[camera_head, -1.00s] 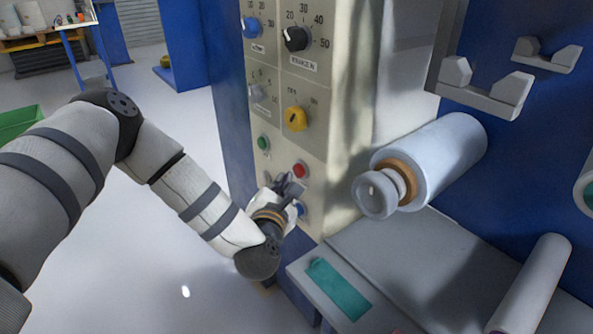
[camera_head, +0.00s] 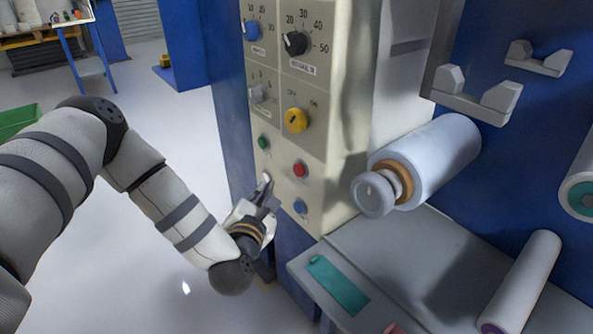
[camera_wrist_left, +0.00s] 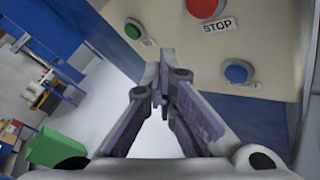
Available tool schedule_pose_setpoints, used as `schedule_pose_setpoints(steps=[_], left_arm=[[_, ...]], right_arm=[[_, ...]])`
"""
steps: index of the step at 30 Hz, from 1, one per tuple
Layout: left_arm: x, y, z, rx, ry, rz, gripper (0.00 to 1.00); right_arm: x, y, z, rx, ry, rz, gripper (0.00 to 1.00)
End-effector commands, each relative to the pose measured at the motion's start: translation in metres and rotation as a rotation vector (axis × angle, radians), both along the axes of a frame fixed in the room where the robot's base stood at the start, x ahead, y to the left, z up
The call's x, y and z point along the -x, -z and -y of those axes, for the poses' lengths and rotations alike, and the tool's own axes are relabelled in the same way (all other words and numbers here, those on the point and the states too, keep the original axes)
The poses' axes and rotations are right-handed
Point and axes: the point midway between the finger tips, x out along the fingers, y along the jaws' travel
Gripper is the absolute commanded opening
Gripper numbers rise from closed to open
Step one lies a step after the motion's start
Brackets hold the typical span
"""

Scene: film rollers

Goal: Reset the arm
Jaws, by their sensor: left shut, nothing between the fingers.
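My left gripper (camera_head: 266,184) is shut and empty, in front of the lower left edge of the beige control panel (camera_head: 318,120). It is below the green button (camera_head: 263,142) and left of the blue button (camera_head: 300,207). The red button (camera_head: 300,170) is up and to its right. Whether the fingers touch the panel is unclear. My right gripper is not in view.
A white film roller (camera_head: 440,160) juts out right of the panel, above a grey ledge (camera_head: 400,250) with a teal strip (camera_head: 338,286). Another roller (camera_head: 525,285) is at the lower right. Open floor (camera_head: 190,240) lies left of the panel.

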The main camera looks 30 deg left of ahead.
Motion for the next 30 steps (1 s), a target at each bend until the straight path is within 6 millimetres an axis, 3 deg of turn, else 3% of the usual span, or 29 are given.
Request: schedule_pose_setpoints(steps=[12,14,17,20,21,23,27,30], left_arm=[[0.000,0.000,0.001,-0.003,0.005,-0.004,0.00],[0.004,0.009,0.013,-0.041,0.051,-0.062,0.00],[0.031,0.047,0.059,-0.221,0.265,-0.297,0.00],[0.094,0.098,0.112,-0.512,0.624,-0.600,0.00],[0.127,0.116,0.127,-0.634,0.786,-0.707,0.00],[0.181,0.138,0.142,-0.817,1.043,-0.843,0.00],[0.310,0.158,0.142,-1.184,1.673,-1.036,0.00],[0.378,0.152,0.124,-1.343,2.054,-1.066,0.00]], right_arm=[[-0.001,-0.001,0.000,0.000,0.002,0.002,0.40],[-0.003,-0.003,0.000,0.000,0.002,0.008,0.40],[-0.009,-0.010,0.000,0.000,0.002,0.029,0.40],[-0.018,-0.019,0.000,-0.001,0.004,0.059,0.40],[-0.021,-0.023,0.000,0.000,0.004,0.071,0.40],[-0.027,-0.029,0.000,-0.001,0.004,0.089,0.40],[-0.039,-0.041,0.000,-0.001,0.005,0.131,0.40],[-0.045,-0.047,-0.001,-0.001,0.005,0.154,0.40]])
